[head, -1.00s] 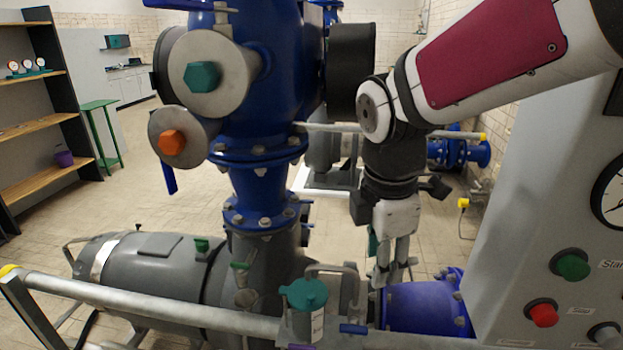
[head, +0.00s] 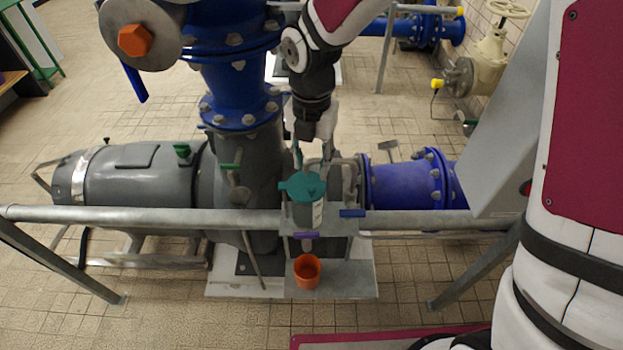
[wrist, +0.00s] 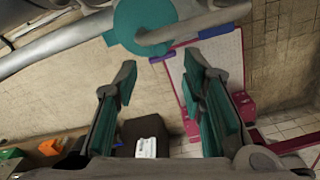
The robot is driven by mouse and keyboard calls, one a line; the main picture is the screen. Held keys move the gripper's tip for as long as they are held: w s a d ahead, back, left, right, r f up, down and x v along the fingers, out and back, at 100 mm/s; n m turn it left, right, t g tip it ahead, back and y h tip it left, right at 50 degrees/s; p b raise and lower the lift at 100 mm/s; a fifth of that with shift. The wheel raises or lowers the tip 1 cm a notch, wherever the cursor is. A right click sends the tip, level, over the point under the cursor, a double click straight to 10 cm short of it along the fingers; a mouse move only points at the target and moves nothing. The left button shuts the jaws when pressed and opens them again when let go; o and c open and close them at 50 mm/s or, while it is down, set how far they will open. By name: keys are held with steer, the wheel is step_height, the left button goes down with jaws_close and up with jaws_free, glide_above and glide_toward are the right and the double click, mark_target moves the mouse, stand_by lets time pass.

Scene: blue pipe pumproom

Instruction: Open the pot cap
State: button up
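The teal pot cap (head: 302,186) sits on a grey pot (head: 307,214) with a white label, by the grey railing. A small tab sticks out from the cap's left side. My gripper (head: 312,158) points down just above and behind the cap in the head view. In the wrist view my gripper (wrist: 160,72) has its teal-padded fingers spread with nothing between them. The cap also shows there (wrist: 148,22), beyond the fingertips and partly crossed by a grey handle or pipe. I see no contact between fingers and cap.
An orange cup (head: 307,268) stands on a low plate below. A blue valve handle (head: 353,213) and a purple one (head: 306,236) sit close by. A blue pipe (head: 405,185) lies to the right.

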mark_target(312, 188)
step_height(312, 188, down, 7)
steer(key=shift+f, duration=0.1)
steer(key=shift+c, duration=0.4)
jaws_close()
